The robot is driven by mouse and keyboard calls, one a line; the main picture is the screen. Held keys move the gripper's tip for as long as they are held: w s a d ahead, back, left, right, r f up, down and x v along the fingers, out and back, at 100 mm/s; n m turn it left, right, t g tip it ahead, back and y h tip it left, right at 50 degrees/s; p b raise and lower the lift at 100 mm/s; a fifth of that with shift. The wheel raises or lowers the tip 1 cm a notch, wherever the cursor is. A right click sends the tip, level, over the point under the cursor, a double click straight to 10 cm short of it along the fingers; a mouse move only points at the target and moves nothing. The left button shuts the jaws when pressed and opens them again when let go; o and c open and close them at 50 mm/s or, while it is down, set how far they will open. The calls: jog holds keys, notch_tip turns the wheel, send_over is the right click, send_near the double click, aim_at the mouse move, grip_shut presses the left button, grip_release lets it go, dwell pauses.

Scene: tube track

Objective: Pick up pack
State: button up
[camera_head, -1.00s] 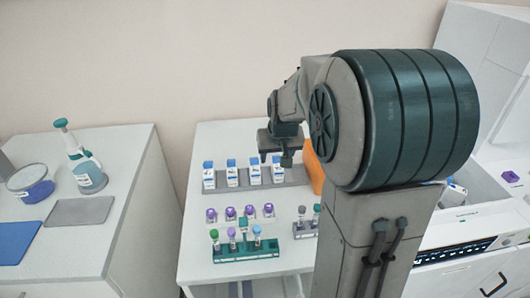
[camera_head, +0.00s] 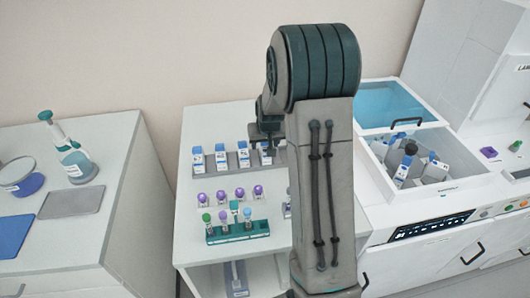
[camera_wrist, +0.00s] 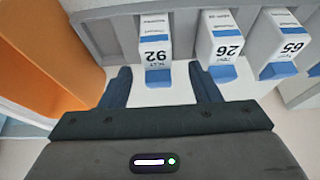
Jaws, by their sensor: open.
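Several white packs with blue caps stand in a row in a grey rack (camera_head: 230,170) at the back of the middle table. In the wrist view, the pack marked 92 (camera_wrist: 156,45) is directly ahead of my gripper (camera_wrist: 160,76), roughly centred between its two open fingers. I see no contact. The pack marked 26 (camera_wrist: 222,38) and the pack marked 65 (camera_wrist: 285,40) stand to its right. In the head view, my gripper (camera_head: 265,143) is at the rightmost visible pack (camera_head: 266,156) and partly covers it. My arm hides the rack's right end.
An orange object (camera_wrist: 50,60) stands close on the wrist view's left. Purple-capped vials (camera_head: 240,193) and a teal tube rack (camera_head: 238,234) stand in front of the packs. On the right is an open machine bin (camera_head: 440,190) holding similar packs.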

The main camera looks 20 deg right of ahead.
aim_at(265, 147)
jog(key=shift+p+x, duration=1.05)
jog(key=shift+x, duration=1.55)
jog(key=shift+d, duration=0.15)
jog(key=c, duration=1.2)
jog(key=shift+r, duration=0.15)
